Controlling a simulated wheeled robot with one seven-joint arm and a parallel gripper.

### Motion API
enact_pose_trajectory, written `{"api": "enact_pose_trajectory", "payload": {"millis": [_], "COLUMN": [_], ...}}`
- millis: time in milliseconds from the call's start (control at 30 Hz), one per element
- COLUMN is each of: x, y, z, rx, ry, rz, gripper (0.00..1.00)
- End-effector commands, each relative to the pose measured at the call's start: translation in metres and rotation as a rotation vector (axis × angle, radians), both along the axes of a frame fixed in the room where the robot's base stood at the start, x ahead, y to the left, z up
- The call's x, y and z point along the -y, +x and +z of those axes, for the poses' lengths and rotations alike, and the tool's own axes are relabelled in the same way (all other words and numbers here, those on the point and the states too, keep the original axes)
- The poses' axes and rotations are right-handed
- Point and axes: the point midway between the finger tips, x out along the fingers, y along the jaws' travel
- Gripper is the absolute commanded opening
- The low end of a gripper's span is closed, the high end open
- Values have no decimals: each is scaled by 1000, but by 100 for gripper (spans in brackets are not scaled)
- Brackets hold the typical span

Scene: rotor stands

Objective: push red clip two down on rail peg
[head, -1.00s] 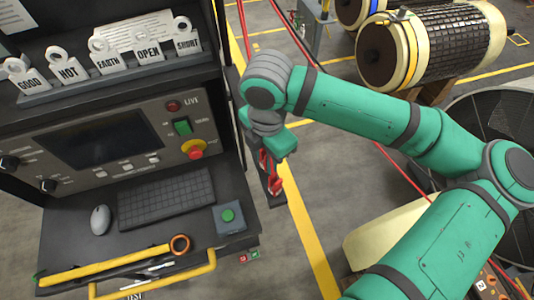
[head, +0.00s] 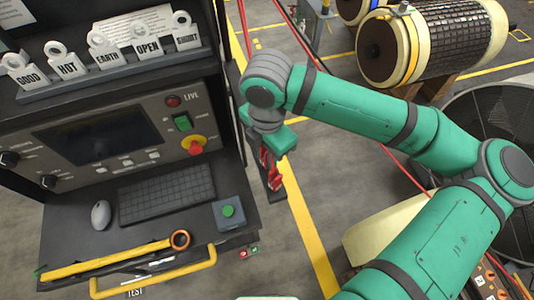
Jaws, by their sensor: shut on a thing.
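My gripper (head: 267,156) hangs from the green arm just right of the console. It is shut on a red clip (head: 275,179), whose jaws point down. A dark narrow rail (head: 276,194) sticks out at the console's right side, directly below and behind the clip. The clip's lower end overlaps the rail in the picture. I cannot tell whether it touches a peg, as the peg is hidden by the clip and gripper.
The console desk (head: 75,220) at left holds a keyboard (head: 166,195), a mouse (head: 101,213), a green-button box (head: 229,213) and a yellow rod (head: 105,260). Tags stand on its upper shelf. A rotor (head: 440,40) stands back right.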

Motion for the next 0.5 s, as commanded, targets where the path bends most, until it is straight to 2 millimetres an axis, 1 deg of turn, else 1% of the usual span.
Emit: {"api": "enact_pose_trajectory", "payload": {"millis": [500], "x": [0], "y": [0], "z": [-7], "rx": [-1], "ry": [1], "rz": [0], "gripper": [0]}}
